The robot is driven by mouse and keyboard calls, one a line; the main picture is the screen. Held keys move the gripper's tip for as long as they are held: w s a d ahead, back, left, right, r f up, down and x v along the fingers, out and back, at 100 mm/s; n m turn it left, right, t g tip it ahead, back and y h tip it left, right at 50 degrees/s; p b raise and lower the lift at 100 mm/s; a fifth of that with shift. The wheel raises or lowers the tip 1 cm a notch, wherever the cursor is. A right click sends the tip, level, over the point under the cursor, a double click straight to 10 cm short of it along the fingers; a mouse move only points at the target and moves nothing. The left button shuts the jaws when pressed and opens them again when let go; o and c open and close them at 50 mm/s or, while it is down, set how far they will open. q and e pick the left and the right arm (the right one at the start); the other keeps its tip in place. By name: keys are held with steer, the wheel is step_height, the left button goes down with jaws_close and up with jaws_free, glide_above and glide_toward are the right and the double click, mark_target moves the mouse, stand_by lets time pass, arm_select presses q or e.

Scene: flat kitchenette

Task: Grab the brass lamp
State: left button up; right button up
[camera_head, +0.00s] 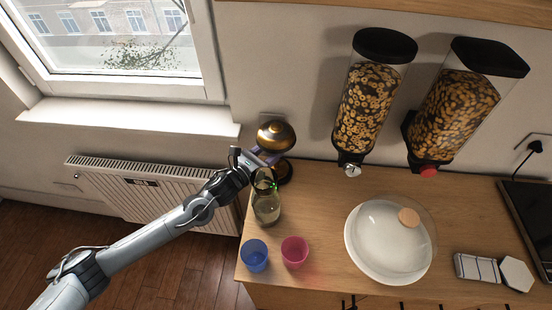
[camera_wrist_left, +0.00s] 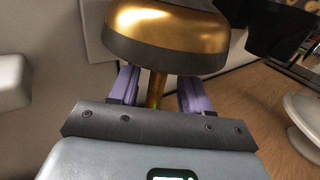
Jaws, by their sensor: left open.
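The brass lamp (camera_head: 276,136) stands at the back left corner of the wooden counter, with a domed brass shade, a thin stem and a dark round base. My left gripper (camera_head: 264,158) is at the lamp, just below the shade. In the left wrist view the lamp's shade (camera_wrist_left: 168,30) fills the top. The purple fingers of my left gripper (camera_wrist_left: 158,92) are open, one on each side of the brass stem, with gaps between them and the stem. My right gripper is in neither view.
A glass carafe (camera_head: 267,208) stands close below my left gripper. A blue cup (camera_head: 255,256) and a pink cup (camera_head: 294,252) are near the front edge. A covered white plate (camera_head: 352,252) sits mid-counter. Cereal dispensers (camera_head: 366,108) hang on the wall to the right.

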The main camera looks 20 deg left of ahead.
arm_select(q)
steer(key=x, duration=0.2)
steer(key=shift+w, duration=0.25)
jaws_close()
stand_by(1.2)
steer(key=shift+r, duration=0.2)
